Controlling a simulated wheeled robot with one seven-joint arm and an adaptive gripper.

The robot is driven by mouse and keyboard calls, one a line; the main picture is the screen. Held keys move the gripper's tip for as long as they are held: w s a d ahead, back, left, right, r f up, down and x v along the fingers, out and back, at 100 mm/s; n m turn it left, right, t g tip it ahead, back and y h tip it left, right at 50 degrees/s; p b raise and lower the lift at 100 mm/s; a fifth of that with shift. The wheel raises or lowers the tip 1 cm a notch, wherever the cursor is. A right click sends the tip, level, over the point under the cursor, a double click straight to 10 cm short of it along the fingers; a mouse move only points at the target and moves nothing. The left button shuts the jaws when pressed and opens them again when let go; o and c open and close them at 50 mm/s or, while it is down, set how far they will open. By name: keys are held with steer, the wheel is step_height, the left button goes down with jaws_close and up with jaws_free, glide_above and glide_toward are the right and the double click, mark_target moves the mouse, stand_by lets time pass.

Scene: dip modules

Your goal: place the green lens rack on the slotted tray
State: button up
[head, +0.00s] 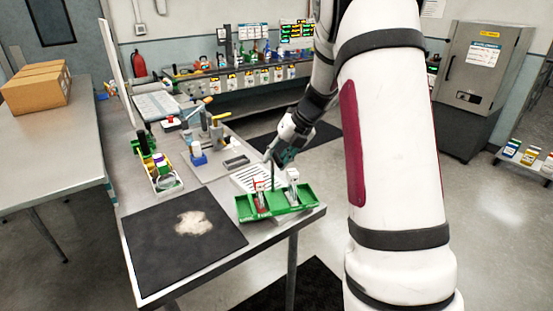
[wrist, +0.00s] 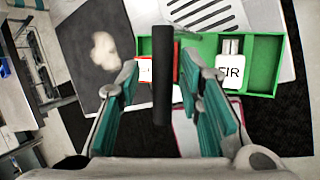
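The green lens rack (head: 295,207) stands at the near right corner of the table, with a dark upright handle (wrist: 162,90) at its middle. It holds a bottle with a red part (head: 260,197) on the left and a white bottle (head: 292,186) on the right. In the wrist view, the rack (wrist: 262,62) shows beyond the handle. The white slotted tray (head: 246,179) lies just behind the rack; its dark slots also show in the wrist view (wrist: 205,12). My gripper (wrist: 161,62) is open, its fingers on either side of the handle with gaps visible.
A dark mat (head: 150,250) with a pale patch lies at the near left of the table. A bin of small items (head: 163,178) and a grey board with tools (head: 215,165) stand behind. A cardboard box (head: 36,88) sits on another table at left.

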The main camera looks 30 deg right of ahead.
steer(key=b+v, duration=0.1)
steer(key=v, duration=1)
steer(key=s+a+r+n+h, duration=0.1)
steer(key=s+a+r+n, duration=0.2)
steer(key=s+a+n, duration=0.45)
steer(key=s+a+r+n, duration=0.35)
steer(key=a+n, duration=0.55)
steer(key=n, duration=0.3)
steer(key=s+a+f+n+h, duration=0.1)
steer(key=s+a+n, duration=0.2)
steer(key=s+n, duration=0.3)
steer(key=s+a+f+n+h, duration=0.1)
steer(key=s+a+n, duration=0.2)
steer(key=s+n, duration=0.4)
steer(key=n, duration=0.7)
steer(key=shift+a+f+n+t+h, duration=0.15)
steer(key=shift+a+n+t+h, duration=0.15)
steer(key=shift+n+t, duration=0.1)
